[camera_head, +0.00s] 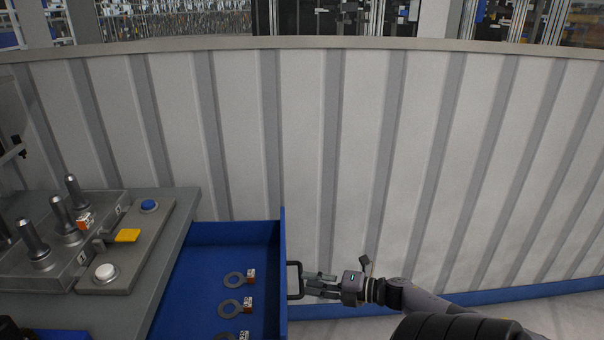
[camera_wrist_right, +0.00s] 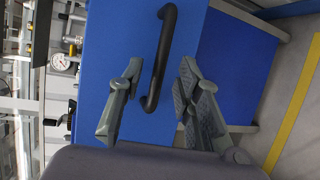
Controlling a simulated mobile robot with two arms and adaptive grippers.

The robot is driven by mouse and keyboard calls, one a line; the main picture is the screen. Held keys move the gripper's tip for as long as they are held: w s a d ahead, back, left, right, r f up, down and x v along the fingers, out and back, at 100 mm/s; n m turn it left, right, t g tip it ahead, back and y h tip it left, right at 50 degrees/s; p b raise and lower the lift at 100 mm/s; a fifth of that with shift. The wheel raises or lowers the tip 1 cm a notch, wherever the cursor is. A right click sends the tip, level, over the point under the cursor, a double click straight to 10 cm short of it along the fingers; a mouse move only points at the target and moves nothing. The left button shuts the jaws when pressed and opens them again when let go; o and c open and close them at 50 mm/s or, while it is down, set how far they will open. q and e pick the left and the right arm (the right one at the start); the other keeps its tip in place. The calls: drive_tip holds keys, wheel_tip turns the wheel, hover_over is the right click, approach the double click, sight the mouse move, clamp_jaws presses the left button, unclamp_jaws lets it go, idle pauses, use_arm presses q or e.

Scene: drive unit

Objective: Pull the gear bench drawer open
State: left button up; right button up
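The gear bench drawer (camera_head: 220,235) is blue and stands pulled out beside the grey bench (camera_head: 165,235) in the head view. Several flat metal rings with small tags lie in it. Its dark bar handle (camera_head: 290,281) is on the drawer's right face, and it also shows in the right wrist view (camera_wrist_right: 162,60) against the blue front (camera_wrist_right: 125,40). My right gripper (camera_head: 312,284) is at the handle. In the right wrist view its two fingers (camera_wrist_right: 157,105) are spread apart, with the handle's lower end between them; contact is not clear. My left gripper is not in view.
On the bench stand a grey fixture with metal pegs (camera_head: 60,215), a blue button (camera_head: 149,206), a white button (camera_head: 105,272) and a yellow piece (camera_head: 127,236). A ribbed light wall (camera_head: 360,150) runs behind. Floor shows at the lower right.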

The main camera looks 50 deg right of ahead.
drive_tip(key=v, duration=0.8)
drive_tip(key=shift+s, duration=0.15)
